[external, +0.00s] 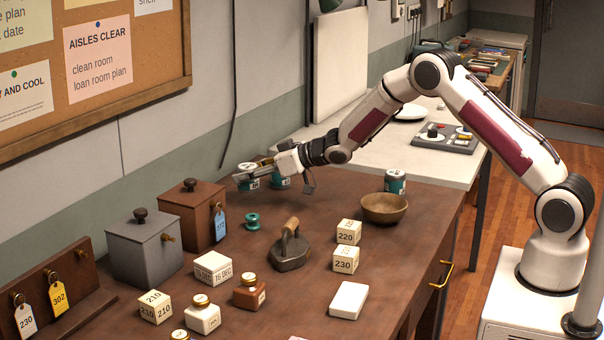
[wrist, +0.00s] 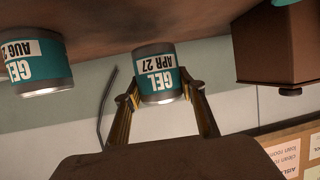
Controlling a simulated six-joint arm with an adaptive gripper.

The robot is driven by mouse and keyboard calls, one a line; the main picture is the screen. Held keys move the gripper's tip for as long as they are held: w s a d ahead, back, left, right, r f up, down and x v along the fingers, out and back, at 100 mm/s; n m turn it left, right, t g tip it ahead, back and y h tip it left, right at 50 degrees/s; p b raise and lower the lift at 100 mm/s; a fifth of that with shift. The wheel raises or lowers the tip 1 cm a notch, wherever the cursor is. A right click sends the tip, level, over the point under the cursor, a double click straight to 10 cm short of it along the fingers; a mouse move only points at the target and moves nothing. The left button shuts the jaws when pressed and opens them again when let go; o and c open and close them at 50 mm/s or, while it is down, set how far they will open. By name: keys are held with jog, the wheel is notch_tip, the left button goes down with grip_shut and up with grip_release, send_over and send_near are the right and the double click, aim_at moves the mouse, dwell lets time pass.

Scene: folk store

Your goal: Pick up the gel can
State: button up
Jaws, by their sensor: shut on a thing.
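A teal gel can with a white label reading GEL APR 27 (wrist: 157,75) is between the two fingers of my gripper (wrist: 162,92) in the wrist view, appearing upside down. My gripper (external: 252,174) is shut on this can (external: 247,184) near the wall in the external view, where the fingers partly cover it. I cannot tell whether its base touches the counter. A second gel can, labelled AUG (wrist: 38,65), stands beside it in the wrist view. In the external view, this second can (external: 280,182) is partly hidden by my gripper.
A brown lidded box (external: 190,213) and a grey one (external: 145,248) stand to the left. A teal spool (external: 252,221), an old iron (external: 290,250), a wooden bowl (external: 384,208) and another teal can (external: 395,181) are on the brown counter (external: 340,200). Price cubes and small bottles occupy the front.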

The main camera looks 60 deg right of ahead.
jog(key=shift+r, duration=3.1)
jog(key=shift+s+d+r, duration=0.1)
jog(key=shift+d+r, duration=0.1)
jog(key=shift+d, duration=0.45)
jog(key=s+d+r, duration=0.2)
jog(key=s+d, duration=0.1)
jog(key=d, duration=0.3)
jog(key=n+y, duration=0.2)
send_near(251, 164)
jog(key=v, duration=0.6)
jog(key=s+a+f+n+g+y, duration=0.1)
jog(key=s+a+n+y, duration=0.2)
jog(key=s+a, duration=0.2)
jog(key=shift+s+a+g+y, duration=0.3)
jog(key=shift+a+g, duration=0.1)
jog(key=shift+a, duration=0.8)
jog(key=shift+f, duration=0.1)
